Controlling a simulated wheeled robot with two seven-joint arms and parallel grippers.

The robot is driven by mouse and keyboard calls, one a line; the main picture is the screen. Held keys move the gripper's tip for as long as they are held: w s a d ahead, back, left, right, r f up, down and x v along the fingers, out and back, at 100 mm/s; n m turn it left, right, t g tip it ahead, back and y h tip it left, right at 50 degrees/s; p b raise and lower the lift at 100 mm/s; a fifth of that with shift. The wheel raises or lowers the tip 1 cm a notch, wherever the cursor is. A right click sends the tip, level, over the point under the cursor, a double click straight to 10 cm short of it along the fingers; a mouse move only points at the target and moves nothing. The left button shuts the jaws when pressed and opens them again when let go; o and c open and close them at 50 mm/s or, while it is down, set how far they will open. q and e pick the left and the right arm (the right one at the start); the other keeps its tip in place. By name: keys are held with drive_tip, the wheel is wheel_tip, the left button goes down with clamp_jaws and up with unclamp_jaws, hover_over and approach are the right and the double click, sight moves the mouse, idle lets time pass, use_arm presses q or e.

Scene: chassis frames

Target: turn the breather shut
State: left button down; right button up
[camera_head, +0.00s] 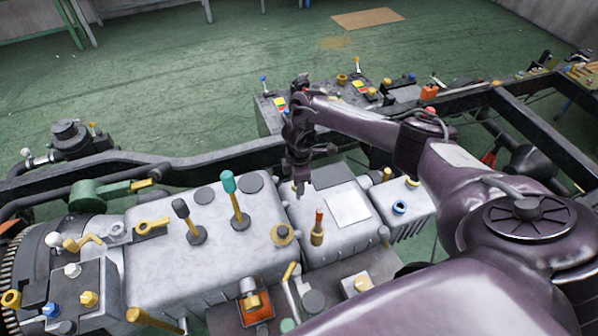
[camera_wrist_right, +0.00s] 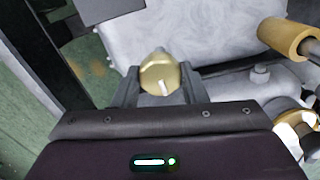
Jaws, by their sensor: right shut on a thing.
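A brass round cap with a white pointer mark, which looks like the breather (camera_wrist_right: 157,78), sits between the two dark fingers of my right gripper (camera_wrist_right: 158,92) in the right wrist view. The fingers are shut on its sides. The white mark points down and slightly right in that view. In the head view my right gripper (camera_head: 300,187) reaches down to the pale grey gearbox housing (camera_head: 335,205), near its back left edge. The breather cannot be made out there behind the fingers. My left gripper is not in view.
A teal-topped lever (camera_head: 230,184) and a dark-topped lever (camera_head: 181,209) stand left of the gripper. An orange-tipped brass handle (camera_head: 318,227) stands close in front. A black chassis rail (camera_head: 230,155) runs behind. Green floor lies beyond.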

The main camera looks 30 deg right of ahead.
drive_tip(key=shift+w+r+m+p, duration=0.1)
drive_tip(key=shift+m+p, duration=0.2)
drive_tip(key=shift+m, duration=0.3)
drive_tip(key=o, duration=1)
drive_tip(key=shift+c, duration=0.2)
wheel_tip(320, 180, up, 7)
drive_tip(key=shift+f, duration=0.15)
drive_tip(key=shift+r, duration=0.55)
drive_tip(key=shift+f, duration=0.1)
